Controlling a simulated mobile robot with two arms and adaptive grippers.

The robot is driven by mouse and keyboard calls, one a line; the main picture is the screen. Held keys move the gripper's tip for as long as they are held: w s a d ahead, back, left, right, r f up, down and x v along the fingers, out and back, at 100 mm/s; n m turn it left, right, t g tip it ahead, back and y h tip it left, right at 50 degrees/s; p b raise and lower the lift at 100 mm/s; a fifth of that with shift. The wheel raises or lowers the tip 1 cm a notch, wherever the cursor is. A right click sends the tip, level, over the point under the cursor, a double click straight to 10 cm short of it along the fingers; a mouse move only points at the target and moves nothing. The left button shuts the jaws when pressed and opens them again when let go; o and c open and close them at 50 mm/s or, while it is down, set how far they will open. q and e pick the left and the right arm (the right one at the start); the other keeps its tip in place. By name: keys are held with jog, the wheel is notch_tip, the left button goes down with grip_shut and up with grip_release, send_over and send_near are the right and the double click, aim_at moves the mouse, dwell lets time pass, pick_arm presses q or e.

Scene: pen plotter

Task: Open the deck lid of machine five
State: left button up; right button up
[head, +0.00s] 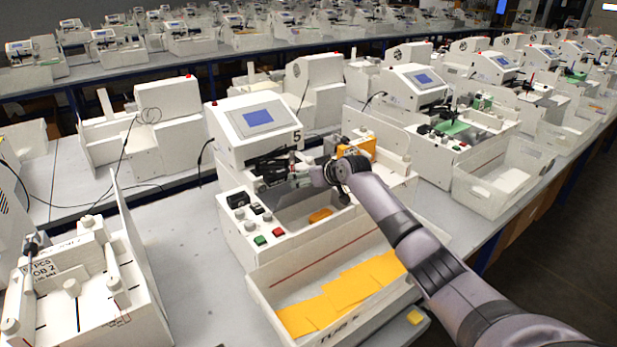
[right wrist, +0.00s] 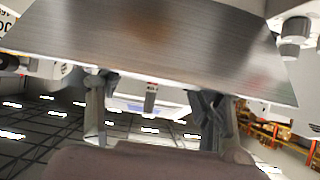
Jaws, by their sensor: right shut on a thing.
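Machine five (head: 258,119) stands in the middle of the head view, with a blue screen and a "5" on its white housing. Its deck lid (head: 287,191) is a grey metal plate tilted up below the housing. In front of it an open deck recess shows an orange piece (head: 320,215). My right gripper (head: 323,175) is at the lid's right side, shut on it. In the right wrist view the lid (right wrist: 150,40) is a broad brushed-metal plate across the top, with the finger parts below it; the exact contact is hidden. My left gripper is not in view.
A front tray (head: 262,295) holds orange sheets. Red and green buttons (head: 269,235) sit left of the recess. An orange block (head: 356,147) stands behind my right wrist. A white box unit (head: 140,270) is at left, with bare table between.

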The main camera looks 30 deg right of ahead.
jog(key=shift+w, duration=0.1)
dwell(0.3)
jog(key=o, duration=1.6)
jog(key=shift+w+f, duration=0.15)
jog(key=shift+f, duration=0.15)
jog(key=shift+o, duration=0.5)
jog(key=shift+f, duration=0.1)
jog(key=shift+a, duration=0.15)
jog(key=shift+s, duration=0.3)
jog(key=shift+s+r, duration=0.4)
jog(key=shift+s, duration=0.05)
jog(key=v, duration=1.1)
jog(key=shift+w+d+r, duration=0.15)
jog(key=shift+d+r, duration=0.05)
jog(key=shift+d, duration=0.1)
